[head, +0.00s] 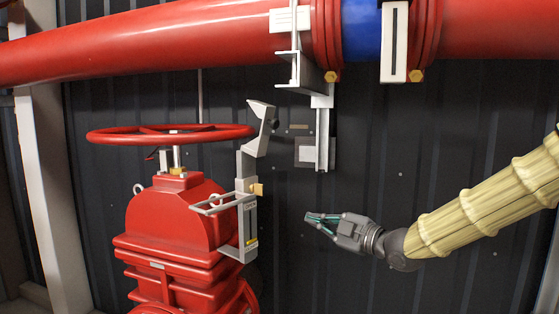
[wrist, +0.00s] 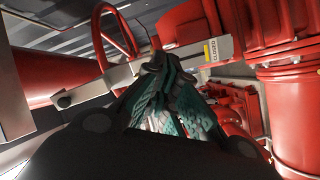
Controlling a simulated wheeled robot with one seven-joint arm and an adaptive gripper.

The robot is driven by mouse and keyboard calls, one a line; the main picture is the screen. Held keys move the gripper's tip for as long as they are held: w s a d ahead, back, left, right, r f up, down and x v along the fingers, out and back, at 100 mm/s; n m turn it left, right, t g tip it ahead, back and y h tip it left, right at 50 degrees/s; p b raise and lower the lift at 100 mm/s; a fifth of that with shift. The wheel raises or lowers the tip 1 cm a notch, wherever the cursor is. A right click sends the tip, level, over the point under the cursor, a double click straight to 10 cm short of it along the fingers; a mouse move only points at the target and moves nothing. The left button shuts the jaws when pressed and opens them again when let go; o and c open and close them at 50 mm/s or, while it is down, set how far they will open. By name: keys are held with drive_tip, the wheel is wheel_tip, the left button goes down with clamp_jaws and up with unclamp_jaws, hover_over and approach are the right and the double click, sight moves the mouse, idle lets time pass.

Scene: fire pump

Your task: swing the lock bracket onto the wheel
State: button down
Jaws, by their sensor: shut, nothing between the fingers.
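The red handwheel (head: 170,134) lies flat on top of the red valve (head: 175,220). The grey lock bracket (head: 249,165) stands upright at the right of the valve, its bent upper end beside the wheel's right rim; I cannot tell whether they touch. My gripper (head: 308,217) is to the right of the bracket, apart from it, shut and empty, pointing left. In the wrist view my gripper's fingers (wrist: 172,95) are together in front of the bracket (wrist: 110,80), and part of the wheel (wrist: 115,35) shows behind. The fingers hide part of the bracket there.
A large red pipe (head: 180,45) with a blue band (head: 361,30) runs across the top. A dark ribbed wall (head: 400,170) stands behind. Open space lies below my gripper.

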drive_tip(key=s+d+r+n+y, duration=0.15)
drive_tip(key=r+n, duration=0.25)
drive_tip(key=r, duration=0.8)
drive_tip(key=s+r+n+y, duration=0.3)
drive_tip(key=r+n, duration=0.1)
drive_tip(key=r, duration=0.7)
drive_tip(key=p, duration=0.7)
approach(270, 110)
drive_tip(key=shift+n, duration=0.3)
drive_tip(key=x, duration=0.6)
drive_tip(key=shift+w+a+r, duration=0.1)
drive_tip(key=shift+w+r, duration=0.05)
drive_tip(key=shift+w, duration=0.1)
drive_tip(key=shift+w+a, duration=0.15)
drive_tip(key=shift+a, duration=0.1)
